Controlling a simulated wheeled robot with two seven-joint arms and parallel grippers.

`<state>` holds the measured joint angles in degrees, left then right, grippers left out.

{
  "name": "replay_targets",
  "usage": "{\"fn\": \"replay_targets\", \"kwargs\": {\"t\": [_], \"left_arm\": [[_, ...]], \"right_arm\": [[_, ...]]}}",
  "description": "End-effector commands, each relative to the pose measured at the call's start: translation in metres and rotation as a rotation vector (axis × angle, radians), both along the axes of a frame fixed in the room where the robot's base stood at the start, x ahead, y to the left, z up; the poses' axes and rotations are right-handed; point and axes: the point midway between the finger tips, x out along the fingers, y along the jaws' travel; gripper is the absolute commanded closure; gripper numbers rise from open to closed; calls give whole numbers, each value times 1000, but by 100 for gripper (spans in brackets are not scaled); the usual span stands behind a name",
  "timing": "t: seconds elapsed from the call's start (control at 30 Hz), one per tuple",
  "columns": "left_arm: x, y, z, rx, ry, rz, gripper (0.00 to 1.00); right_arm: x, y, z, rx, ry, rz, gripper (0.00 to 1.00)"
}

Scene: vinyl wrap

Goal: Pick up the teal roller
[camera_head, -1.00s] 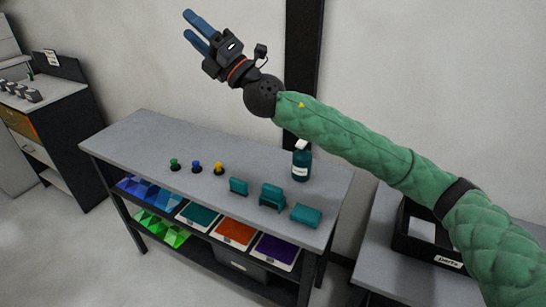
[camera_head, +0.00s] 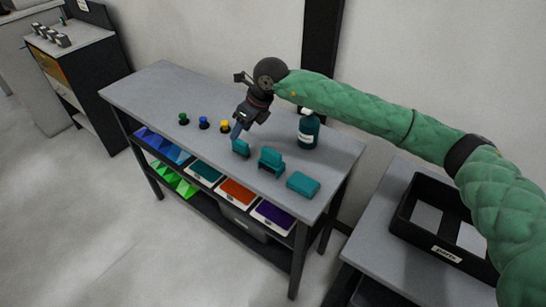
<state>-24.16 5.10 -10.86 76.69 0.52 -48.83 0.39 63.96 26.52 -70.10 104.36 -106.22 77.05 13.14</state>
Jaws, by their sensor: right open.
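Several teal items are on the grey table (camera_head: 165,90). A small upright teal block (camera_head: 241,148) is at the left, a larger teal piece with a notched lower front (camera_head: 271,161) is in the middle, and a flat teal block (camera_head: 303,184) is at the right. I cannot tell for sure which of them is the roller. My left gripper is out of view.
A dark teal bottle (camera_head: 308,131) stands behind the teal pieces. Green (camera_head: 183,119), blue (camera_head: 204,123) and yellow (camera_head: 225,127) knobs stand to the left. A black bin (camera_head: 414,239) is on the right table. The table's left end is clear.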

Motion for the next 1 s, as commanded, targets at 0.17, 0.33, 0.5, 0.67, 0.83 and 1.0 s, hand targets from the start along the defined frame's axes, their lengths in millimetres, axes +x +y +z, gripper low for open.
{"fn": "replay_targets", "kwargs": {"t": [0.17, 0.33, 0.5, 0.67, 0.83, 1.0], "left_arm": [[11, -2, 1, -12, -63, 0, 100], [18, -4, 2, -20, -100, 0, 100], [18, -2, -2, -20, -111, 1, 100], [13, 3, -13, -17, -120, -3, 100], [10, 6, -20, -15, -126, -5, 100], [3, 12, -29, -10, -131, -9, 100]], "right_arm": [[-1, -48, -16, -267, 18, -34, 51], [-9, -76, -19, -412, 61, -54, 51], [-11, -83, -23, -449, 78, -72, 51], [-11, -83, -36, -447, 80, -74, 51], [-11, -82, -45, -445, 78, -73, 51], [-11, -82, -50, -445, 80, -73, 51]]}}
